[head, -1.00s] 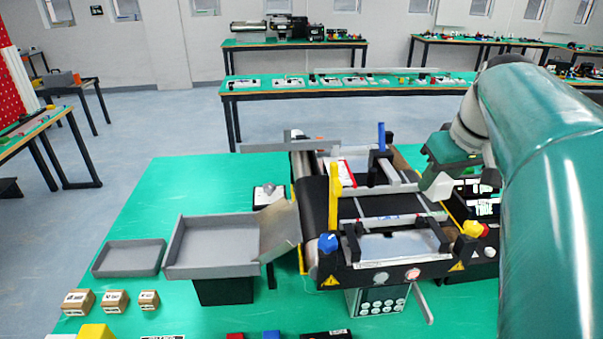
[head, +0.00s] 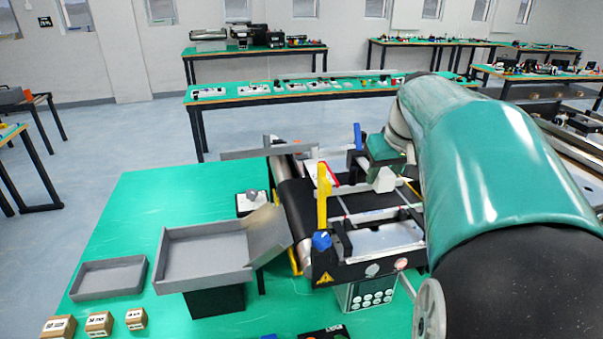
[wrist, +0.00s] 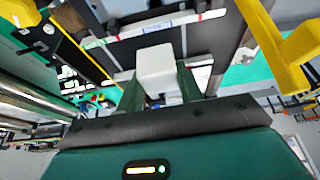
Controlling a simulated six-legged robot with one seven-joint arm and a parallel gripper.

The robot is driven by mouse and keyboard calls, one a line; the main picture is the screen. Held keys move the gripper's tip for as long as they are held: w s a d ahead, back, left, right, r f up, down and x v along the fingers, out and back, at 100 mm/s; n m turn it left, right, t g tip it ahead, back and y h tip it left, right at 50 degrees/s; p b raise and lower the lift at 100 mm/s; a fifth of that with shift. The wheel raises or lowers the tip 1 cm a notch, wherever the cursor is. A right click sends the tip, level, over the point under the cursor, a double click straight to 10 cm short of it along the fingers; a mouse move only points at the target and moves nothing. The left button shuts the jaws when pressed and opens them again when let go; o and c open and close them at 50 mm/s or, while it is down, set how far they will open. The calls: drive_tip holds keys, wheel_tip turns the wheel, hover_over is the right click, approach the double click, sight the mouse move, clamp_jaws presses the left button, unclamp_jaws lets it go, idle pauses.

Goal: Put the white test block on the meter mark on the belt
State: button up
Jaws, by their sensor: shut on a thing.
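The white test block (wrist: 157,68) is held between the fingers of my gripper (wrist: 160,85) in the wrist view. In the head view the white block (head: 384,180) shows below my green gripper (head: 386,170), over the right part of the mini conveyor. The black belt (head: 298,202) runs between the conveyor's side rails. A white strip with coloured labels and red bits (wrist: 165,25) crosses above the belt in the wrist view. I cannot make out for certain which marking is the meter mark. The block appears above the belt, not resting on it.
A yellow post (head: 322,195) and a blue knob (head: 321,240) stand at the conveyor's near left. The yellow part (wrist: 283,50) is close on the right in the wrist view. A grey tray (head: 205,283) and small boxes (head: 98,323) lie left on the green table.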

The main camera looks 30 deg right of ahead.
drive_tip(key=w+f, duration=0.2)
drive_tip(key=w+d+f, duration=0.1)
drive_tip(key=w+f, duration=0.3)
drive_tip(key=shift+d, duration=0.25)
drive_tip(key=shift+w+f, duration=0.15)
drive_tip(key=shift+f, duration=0.8)
drive_tip(key=shift+w+f, duration=0.1)
drive_tip(key=shift+f, duration=0.85)
drive_tip(key=shift+f, duration=0.15)
drive_tip(key=o, duration=1.1)
drive_tip(key=v, duration=1.2)
